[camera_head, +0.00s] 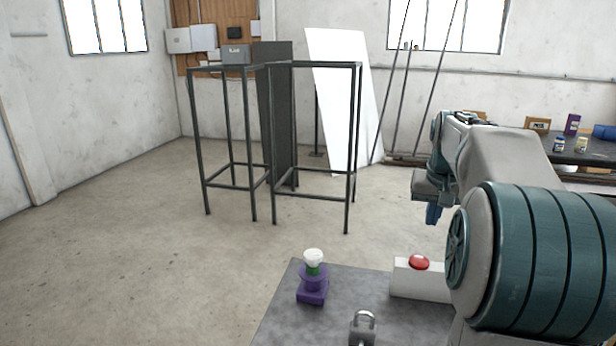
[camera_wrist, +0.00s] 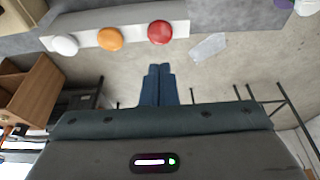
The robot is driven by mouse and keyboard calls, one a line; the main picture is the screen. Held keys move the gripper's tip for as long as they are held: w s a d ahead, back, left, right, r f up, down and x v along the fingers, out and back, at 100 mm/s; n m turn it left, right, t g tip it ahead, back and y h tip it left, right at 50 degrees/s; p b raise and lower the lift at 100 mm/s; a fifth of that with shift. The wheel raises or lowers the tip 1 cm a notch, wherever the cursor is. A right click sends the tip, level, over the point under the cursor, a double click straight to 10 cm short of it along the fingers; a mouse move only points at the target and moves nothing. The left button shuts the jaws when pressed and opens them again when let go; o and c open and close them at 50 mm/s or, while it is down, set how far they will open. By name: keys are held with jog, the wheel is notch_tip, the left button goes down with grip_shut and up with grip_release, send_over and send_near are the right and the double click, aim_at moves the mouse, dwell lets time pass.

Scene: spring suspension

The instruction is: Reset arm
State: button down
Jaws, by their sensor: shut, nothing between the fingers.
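My gripper (camera_head: 433,214) hangs from the arm at the right, its blue fingers pointing down beyond the grey table (camera_head: 338,290). In the wrist view my gripper (camera_wrist: 160,68) shows its two blue fingers side by side, shut with nothing between them. The fingers are apart from the white button box (camera_head: 417,280). A purple stand (camera_head: 313,284) with a green part and a white top stands upright on the table. A padlock (camera_head: 362,328) is at the table's near edge.
The wrist view shows a red button (camera_wrist: 159,32), an orange button (camera_wrist: 109,39) and a white button (camera_wrist: 65,45) on the box. Dark metal frames (camera_head: 272,190) stand behind the table. A workbench (camera_head: 588,148) is at the far right. The floor at left is clear.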

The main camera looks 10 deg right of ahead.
jog(key=s+a+f+n, duration=0.1)
jog(key=s+a+f, duration=0.3)
jog(key=s+a, duration=0.3)
jog(key=s+a+f+n+y+p, duration=0.1)
jog(key=s+a+f+n, duration=0.1)
jog(key=s+a, duration=0.4)
jog(key=s+a+f+n+p, duration=0.1)
jog(key=s+a+f, duration=0.4)
jog(key=a, duration=0.6)
jog(key=s+n, duration=0.1)
jog(key=s, duration=0.1)
jog(key=shift+s+a+f+y, duration=0.15)
jog(key=shift+s+f+y, duration=0.15)
jog(key=shift+s+f, duration=0.05)
